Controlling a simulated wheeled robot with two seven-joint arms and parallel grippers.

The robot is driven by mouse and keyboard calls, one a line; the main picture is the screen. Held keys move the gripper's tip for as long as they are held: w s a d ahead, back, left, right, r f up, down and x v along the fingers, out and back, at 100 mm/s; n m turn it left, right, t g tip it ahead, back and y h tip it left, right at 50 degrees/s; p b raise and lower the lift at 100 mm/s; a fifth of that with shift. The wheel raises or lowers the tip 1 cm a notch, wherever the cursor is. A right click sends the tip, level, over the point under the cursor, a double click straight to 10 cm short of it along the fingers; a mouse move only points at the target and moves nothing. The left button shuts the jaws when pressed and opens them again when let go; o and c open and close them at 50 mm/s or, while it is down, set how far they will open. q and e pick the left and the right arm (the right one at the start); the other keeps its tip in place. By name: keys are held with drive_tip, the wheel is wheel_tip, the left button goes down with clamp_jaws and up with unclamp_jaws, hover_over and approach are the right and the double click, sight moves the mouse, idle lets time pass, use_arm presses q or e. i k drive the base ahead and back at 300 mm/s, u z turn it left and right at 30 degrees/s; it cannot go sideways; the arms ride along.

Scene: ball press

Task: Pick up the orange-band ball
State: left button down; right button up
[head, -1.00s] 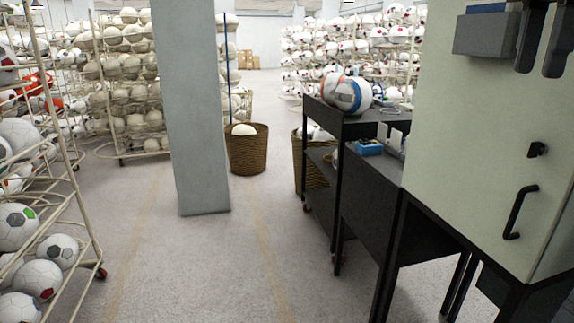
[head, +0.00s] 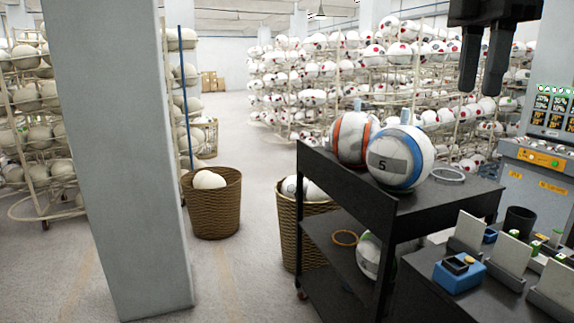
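The orange-band ball (head: 346,138) is white with an orange stripe. It sits on the top shelf of a black cart (head: 430,195), at its far left end. A blue-band ball (head: 401,158), marked 5, sits in front of it and hides part of its right side. My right gripper (head: 480,80) hangs at the top right with its two dark fingers apart and nothing between them. In the picture it is up and to the right of both balls. My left gripper is out of view.
A pale ring (head: 447,174) lies on the cart top. Wicker baskets (head: 213,205) hold white balls. A grey pillar (head: 119,150) stands left. A dark bench (head: 450,299) with a blue box (head: 459,274) is at the front right.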

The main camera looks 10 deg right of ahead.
sight(349, 136)
drive_tip(key=i, duration=2.7)
drive_tip(key=z, duration=3.1)
drive_tip(key=i, duration=0.55)
drive_tip(key=u, duration=2.8)
